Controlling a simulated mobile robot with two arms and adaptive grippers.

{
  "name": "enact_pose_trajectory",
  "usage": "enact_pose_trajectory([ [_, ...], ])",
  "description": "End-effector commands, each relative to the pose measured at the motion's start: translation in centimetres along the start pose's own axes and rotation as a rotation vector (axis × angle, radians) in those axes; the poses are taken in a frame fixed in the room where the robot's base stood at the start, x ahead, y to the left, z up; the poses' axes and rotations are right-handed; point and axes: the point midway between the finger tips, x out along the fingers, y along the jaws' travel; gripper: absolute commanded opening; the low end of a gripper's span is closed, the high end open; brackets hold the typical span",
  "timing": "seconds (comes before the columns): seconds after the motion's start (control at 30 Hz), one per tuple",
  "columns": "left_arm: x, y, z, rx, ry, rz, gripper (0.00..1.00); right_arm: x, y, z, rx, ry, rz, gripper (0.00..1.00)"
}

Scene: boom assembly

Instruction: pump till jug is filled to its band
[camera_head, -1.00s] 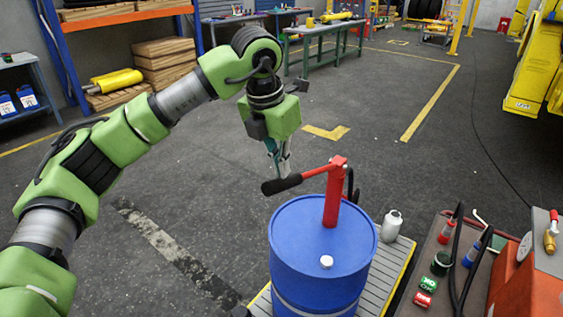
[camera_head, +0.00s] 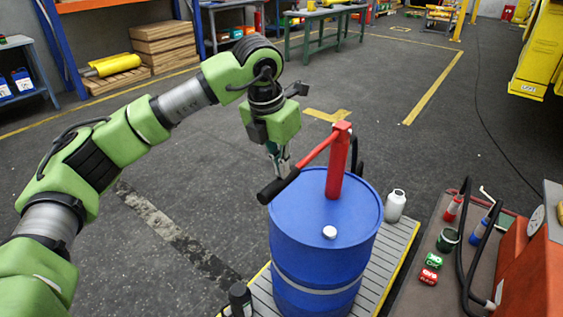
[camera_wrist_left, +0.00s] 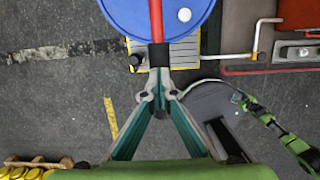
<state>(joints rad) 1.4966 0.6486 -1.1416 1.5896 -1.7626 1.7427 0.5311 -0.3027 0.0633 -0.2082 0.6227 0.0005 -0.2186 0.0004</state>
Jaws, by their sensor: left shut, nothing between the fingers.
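The red hand pump (camera_head: 338,165) stands on the blue drum (camera_head: 318,262). Its lever slopes down to the left and ends in a black grip (camera_head: 277,188). My left gripper (camera_head: 280,168) points down right at the grip. In the left wrist view its shut, empty fingertips (camera_wrist_left: 160,92) lie at the end of the black grip (camera_wrist_left: 159,54); whether they touch it, I cannot tell. A white jug-like container (camera_head: 395,205) stands right of the drum; no band or fill level shows. Part of what looks like my right arm shows in the left wrist view, its gripper unclear.
The drum stands on a grey slatted platform (camera_head: 390,252) with yellow edges. A dark bottle (camera_head: 240,296) is at its left. Small cans (camera_head: 429,276), a dark pot (camera_head: 447,240) and hoses lie on a bench at right. The floor left of the drum is clear.

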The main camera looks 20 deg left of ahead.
Motion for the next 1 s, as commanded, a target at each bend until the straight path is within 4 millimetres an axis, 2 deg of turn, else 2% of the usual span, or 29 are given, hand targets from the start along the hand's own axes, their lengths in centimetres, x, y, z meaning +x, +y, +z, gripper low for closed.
enact_pose_trajectory([
  [0.03,1.3,0.0,-0.3,0.0,0.002,0.0,0.0,1.0,0.4,0.1,-0.001,0.0,0.004,0.4],
  [0.27,4.0,0.0,-1.0,0.0,0.002,-0.001,0.0,3.0,0.9,0.2,0.004,0.001,0.011,0.4],
  [0.43,1.8,0.0,-0.5,0.0,0.0,0.0,0.0,1.3,1.4,0.1,0.005,-0.002,0.017,0.4],
  [0.7,-3.8,0.0,1.0,-0.001,-0.001,0.0,0.0,-2.6,2.2,0.0,0.004,-0.007,0.026,0.4],
  [1.0,-9.6,0.0,2.5,0.0,0.0,0.0,0.0,-6.7,2.0,-0.3,-0.001,-0.007,0.023,0.4],
])
